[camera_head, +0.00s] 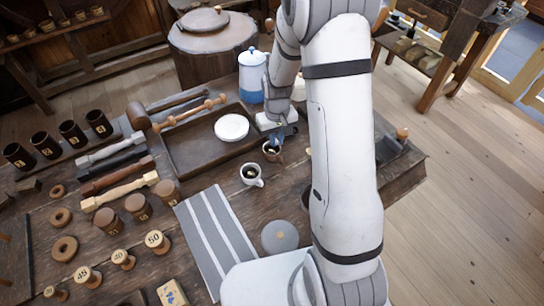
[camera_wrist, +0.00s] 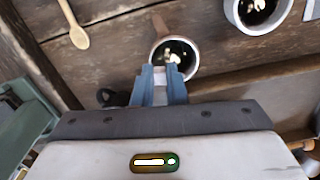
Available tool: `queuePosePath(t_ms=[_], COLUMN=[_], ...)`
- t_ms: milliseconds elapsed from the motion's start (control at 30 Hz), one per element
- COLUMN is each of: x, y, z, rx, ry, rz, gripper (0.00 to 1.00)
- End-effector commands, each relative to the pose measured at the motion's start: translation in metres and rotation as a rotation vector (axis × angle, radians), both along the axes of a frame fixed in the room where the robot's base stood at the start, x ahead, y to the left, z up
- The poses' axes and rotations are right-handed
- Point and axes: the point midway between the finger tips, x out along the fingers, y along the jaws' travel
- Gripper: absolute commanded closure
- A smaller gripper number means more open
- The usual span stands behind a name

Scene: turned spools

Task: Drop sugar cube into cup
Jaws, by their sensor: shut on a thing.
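My gripper (camera_wrist: 160,80) is shut on a small pale cube, the sugar cube (camera_wrist: 158,72), of which only a little shows between the blue fingertips. Beyond the fingertips is a cup (camera_wrist: 176,50) with a pale rim, dark liquid and a brown handle. The fingers hide part of its near side, and I cannot tell the height of the cube above it. In the head view my gripper (camera_head: 274,137) is just above this cup (camera_head: 271,151). A second, white cup (camera_head: 251,175) of dark liquid stands nearer the camera; it also shows in the wrist view (camera_wrist: 258,14).
A dark wooden tray (camera_head: 190,160) with a white round dish (camera_head: 231,127) lies left of my gripper. A blue and white lidded jar (camera_head: 251,78) stands behind it. A wooden spoon (camera_wrist: 78,36) shows in the wrist view. A grey striped cloth (camera_head: 215,235) lies in front.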

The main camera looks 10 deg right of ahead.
Motion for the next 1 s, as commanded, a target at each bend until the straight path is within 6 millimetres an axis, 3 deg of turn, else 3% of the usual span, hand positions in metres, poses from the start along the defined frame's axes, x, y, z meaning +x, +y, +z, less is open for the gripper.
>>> queuePosePath(t_ms=[267,300,600,867,1000], x=[0.000,0.000,0.000,0.000,0.001], y=[-0.001,-0.001,-0.001,-0.001,-0.001], z=[-0.003,-0.003,-0.003,-0.001,0.014], rx=[0.000,0.000,0.000,0.000,0.000], ry=[-0.001,-0.001,-0.001,-0.002,-0.006], rz=[-0.001,-0.001,-0.002,-0.002,-0.002], gripper=[1.00,0.87,0.63,0.63,0.63])
